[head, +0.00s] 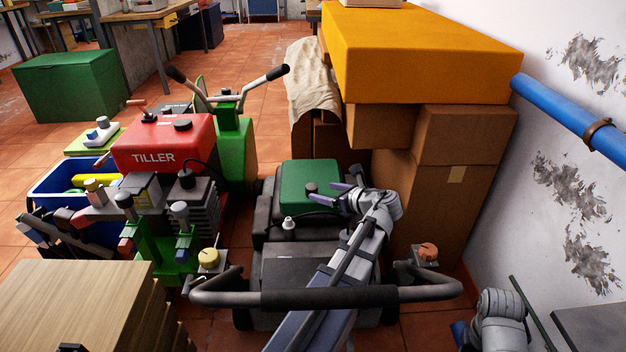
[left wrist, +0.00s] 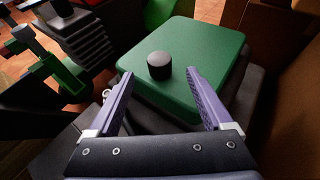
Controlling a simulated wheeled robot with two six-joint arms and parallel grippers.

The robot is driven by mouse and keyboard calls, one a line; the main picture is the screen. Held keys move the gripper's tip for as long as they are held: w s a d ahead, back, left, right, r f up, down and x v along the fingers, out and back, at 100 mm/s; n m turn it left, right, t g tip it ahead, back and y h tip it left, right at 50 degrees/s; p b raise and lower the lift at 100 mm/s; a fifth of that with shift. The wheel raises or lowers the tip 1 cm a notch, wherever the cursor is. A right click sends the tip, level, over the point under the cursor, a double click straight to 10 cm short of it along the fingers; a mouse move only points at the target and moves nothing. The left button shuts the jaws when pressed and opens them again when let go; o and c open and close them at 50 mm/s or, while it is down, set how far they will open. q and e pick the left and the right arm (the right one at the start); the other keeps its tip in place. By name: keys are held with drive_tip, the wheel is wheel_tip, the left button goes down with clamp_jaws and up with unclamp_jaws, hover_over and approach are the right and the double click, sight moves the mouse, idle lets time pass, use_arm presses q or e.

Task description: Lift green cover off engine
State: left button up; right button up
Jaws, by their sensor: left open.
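The green cover (head: 300,172) is a rounded box-like lid with a black knob (head: 311,187) on top. It sits on the dark engine (head: 268,222) of the mower-like machine behind the black handlebar. In the left wrist view the cover (left wrist: 205,55) fills the upper middle, with its knob (left wrist: 159,66) upright between the two purple fingers. My left gripper (head: 334,194) is open and empty at the cover's near right side. Its fingers reach toward the knob from either side without visibly touching it. My right gripper is out of view.
The black handlebar (head: 330,297) crosses in front. A red and green tiller (head: 165,145) stands close on the left. Cardboard boxes (head: 440,200) under a yellow box (head: 420,50) crowd the right. A blue pipe (head: 565,115) runs along the wall. Wooden boards (head: 75,300) lie front left.

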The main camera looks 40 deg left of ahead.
sight(316, 191)
use_arm(q)
drive_tip(key=shift+f+b+x, duration=0.1)
drive_tip(key=shift+b+x, duration=0.75)
drive_tip(key=shift+x, duration=1.1)
drive_tip(key=shift+f+b+x, duration=0.15)
drive_tip(key=shift+b+x, duration=0.65)
drive_tip(key=shift+x, duration=1.2)
drive_tip(key=shift+d, duration=0.15)
clamp_jaws()
